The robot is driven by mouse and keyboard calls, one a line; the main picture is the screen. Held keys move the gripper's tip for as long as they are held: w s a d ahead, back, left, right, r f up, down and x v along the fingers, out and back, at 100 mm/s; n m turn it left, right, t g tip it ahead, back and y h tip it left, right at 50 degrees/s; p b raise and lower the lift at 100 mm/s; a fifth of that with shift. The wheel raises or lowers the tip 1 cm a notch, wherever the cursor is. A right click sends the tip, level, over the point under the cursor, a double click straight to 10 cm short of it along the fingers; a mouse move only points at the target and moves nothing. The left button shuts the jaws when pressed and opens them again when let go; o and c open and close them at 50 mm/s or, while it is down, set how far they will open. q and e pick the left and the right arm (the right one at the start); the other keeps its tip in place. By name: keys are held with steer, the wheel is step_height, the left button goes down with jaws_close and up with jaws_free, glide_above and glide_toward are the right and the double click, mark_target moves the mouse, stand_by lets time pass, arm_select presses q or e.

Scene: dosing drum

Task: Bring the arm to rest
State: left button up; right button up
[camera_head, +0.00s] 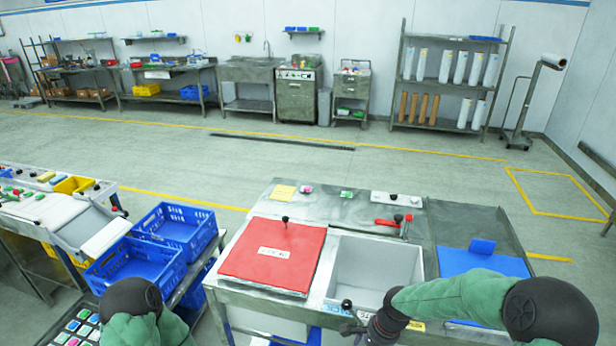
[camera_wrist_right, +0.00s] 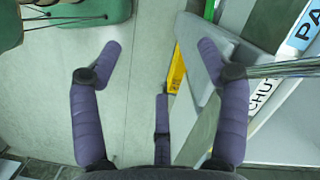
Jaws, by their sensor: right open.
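My right arm comes in from the lower right in the head view, bent across the front of the metal workstation (camera_head: 430,222). Its gripper (camera_head: 360,326) is at the front edge, below the open grey bin (camera_head: 375,262), and is partly cut off by the frame. In the right wrist view the right gripper (camera_wrist_right: 160,62) is open, its purple fingers spread with nothing between them. Below it are the floor and a grey edge of the station with lettered labels (camera_wrist_right: 262,92). Of my left arm only a green and black part shows at the lower left; its gripper is out of view.
A red lid (camera_head: 275,256) with a knob lies left of the bin, and a blue panel (camera_head: 484,262) is at right. A black ball knob (camera_head: 347,304) stands at the front edge. Blue crates (camera_head: 178,230) stand to the left.

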steer(key=s+a+f+n+b, duration=0.1)
steer(key=s+a+f+n, duration=0.2)
steer(key=s+f, duration=0.5)
steer(key=s+a+f+n+y+b, duration=0.1)
steer(key=s+a+f+n+b, duration=0.1)
steer(key=s+f+n, duration=0.4)
steer(key=s+a+f, duration=0.1)
steer(key=s+f, duration=0.2)
steer(key=f, duration=0.3)
steer(key=shift+s+n+y, duration=0.3)
steer(key=shift+a, duration=0.1)
